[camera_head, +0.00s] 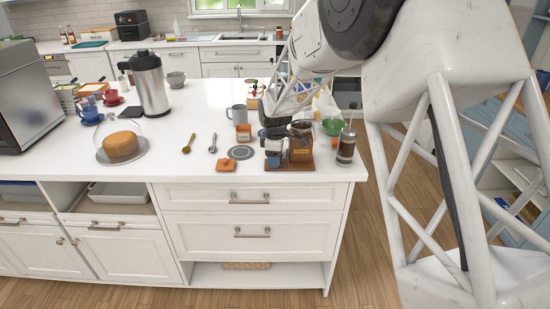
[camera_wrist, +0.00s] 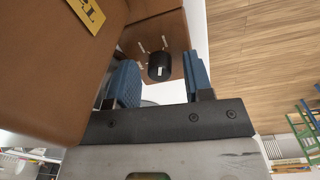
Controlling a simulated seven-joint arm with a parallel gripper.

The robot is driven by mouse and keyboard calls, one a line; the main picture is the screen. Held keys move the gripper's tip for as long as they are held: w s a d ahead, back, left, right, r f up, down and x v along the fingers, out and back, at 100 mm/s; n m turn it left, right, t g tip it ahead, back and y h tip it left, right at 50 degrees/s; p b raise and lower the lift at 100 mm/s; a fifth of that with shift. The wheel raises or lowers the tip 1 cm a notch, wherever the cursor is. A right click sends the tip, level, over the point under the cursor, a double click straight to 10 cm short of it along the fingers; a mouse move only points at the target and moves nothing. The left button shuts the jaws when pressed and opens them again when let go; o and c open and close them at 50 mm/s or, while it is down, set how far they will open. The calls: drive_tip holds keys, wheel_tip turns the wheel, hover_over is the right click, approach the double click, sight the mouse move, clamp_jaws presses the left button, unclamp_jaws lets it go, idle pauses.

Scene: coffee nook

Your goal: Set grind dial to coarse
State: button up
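The grind dial (camera_wrist: 159,66) is a small black knob with a white mark on its face, set on a brown wooden panel of the grinder. Several short white tick marks stand on the panel beside it. The grinder (camera_head: 300,152) is a brown wooden box near the counter's front right edge, with a yellow label in the wrist view. My gripper (camera_wrist: 162,82) is open, its blue ribbed fingers on either side of the dial with gaps visible. In the head view my gripper (camera_head: 273,157) is at the grinder's left side, and the dial cannot be made out there.
A glass jar (camera_head: 346,148) and a green bowl (camera_head: 332,126) stand right of the grinder. A grey disc (camera_head: 241,152), an orange lid (camera_head: 226,165) and a grey mug (camera_head: 237,114) are to its left. The counter's front edge (camera_head: 230,179) is close.

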drive_tip(key=c, duration=0.8)
drive_tip(key=shift+m, duration=0.8)
drive_tip(key=o, duration=0.9)
drive_tip(key=shift+r, duration=0.15)
drive_tip(key=shift+s+r, duration=0.1)
drive_tip(key=shift+r, duration=3.7)
